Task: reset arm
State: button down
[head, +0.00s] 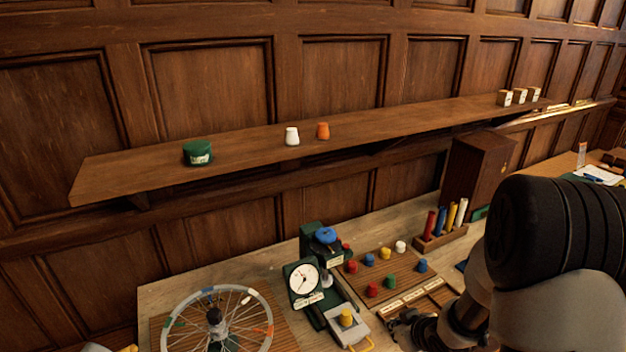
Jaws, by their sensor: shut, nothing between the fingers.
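My arm fills the lower right of the head view. My gripper (402,326) shows as a dark shape at the bottom, low over the bench beside the grey padlock-like block. It is shut and holds nothing. My arm hides part of the bench behind it.
The bench (180,291) holds a spoked wheel (238,318), a dial gauge (304,279), a slatted board (384,267) with several coloured knobs, a rack of coloured tubes (440,238) and a wooden box (476,172). Above, a wall shelf (240,144) carries a green tin (198,153) and small pots.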

jog(key=s+d+r+m+h+b, duration=0.1)
jog(key=s+r+m+h+b, duration=0.1)
jog(key=s+r, duration=0.3)
jog(key=s+r+m+h+b, duration=0.1)
jog(key=s+r+h+b, duration=0.15)
jog(key=r, duration=0.55)
jog(key=s+a+r+m+g+y+b, duration=0.1)
jog(key=s+a, duration=0.3)
jog(key=s, duration=0.5)
jog(key=s+a+r+m+g+y+b, duration=0.1)
jog(key=s+a+y+b, duration=0.1)
jog(key=s, duration=0.8)
jog(key=shift+a+r+g+b, duration=0.2)
jog(key=shift+a+g+b, duration=0.25)
jog(key=shift+a, duration=0.5)
